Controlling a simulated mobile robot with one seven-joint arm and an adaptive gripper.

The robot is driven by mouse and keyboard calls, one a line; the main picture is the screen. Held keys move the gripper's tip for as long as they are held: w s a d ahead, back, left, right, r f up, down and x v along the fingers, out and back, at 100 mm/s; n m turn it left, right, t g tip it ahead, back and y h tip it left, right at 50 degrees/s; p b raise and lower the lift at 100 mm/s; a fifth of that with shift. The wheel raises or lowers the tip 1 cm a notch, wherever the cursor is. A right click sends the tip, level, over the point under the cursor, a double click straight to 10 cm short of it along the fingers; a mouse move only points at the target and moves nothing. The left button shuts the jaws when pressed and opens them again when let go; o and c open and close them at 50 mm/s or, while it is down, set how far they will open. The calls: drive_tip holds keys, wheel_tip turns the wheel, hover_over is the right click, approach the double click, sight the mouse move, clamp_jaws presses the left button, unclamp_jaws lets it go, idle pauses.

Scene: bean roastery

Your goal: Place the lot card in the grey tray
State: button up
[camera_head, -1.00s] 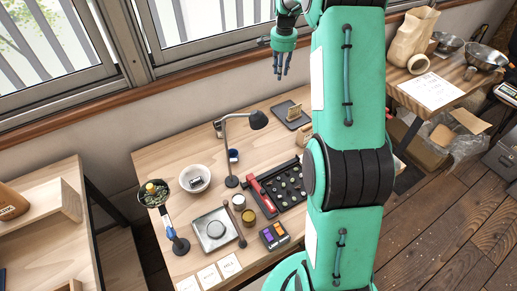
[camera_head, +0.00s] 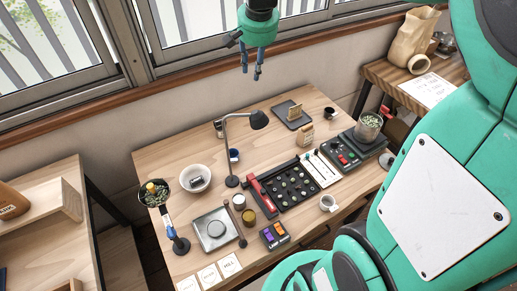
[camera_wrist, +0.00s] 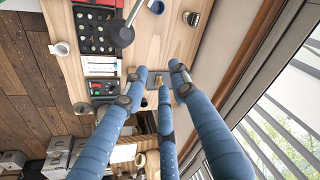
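A dark grey tray (camera_head: 286,124) lies flat at the back of the workbench. A small upright tan piece (camera_head: 295,112) stands on it; I cannot tell whether this is the lot card. Several white printed cards lie along the bench's front left edge, one of them (camera_head: 229,266) nearest the middle. My gripper (camera_head: 250,72) is high above the back of the bench, in front of the window sill, apart from everything. In the wrist view, its blue fingers (camera_wrist: 158,85) are spread with nothing between them, and the grey tray (camera_wrist: 152,77) shows beyond them.
A black sorting tray (camera_head: 262,199), a scale with a bean-filled container (camera_head: 368,127), a white bowl (camera_head: 194,178) and a metal plate (camera_head: 205,240) crowd the bench.

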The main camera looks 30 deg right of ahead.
drive_tip(key=s+a+f+n+t, duration=0.1)
drive_tip(key=s+a+n, duration=0.2)
drive_tip(key=s+a, duration=0.4)
drive_tip(key=s+a+f+n+t, duration=0.1)
drive_tip(key=s+a+n, duration=0.3)
drive_tip(key=s, duration=1.6)
drive_tip(key=a, duration=0.3)
drive_tip(key=shift+n+y, duration=0.3)
drive_tip(key=shift+y, duration=0.1)
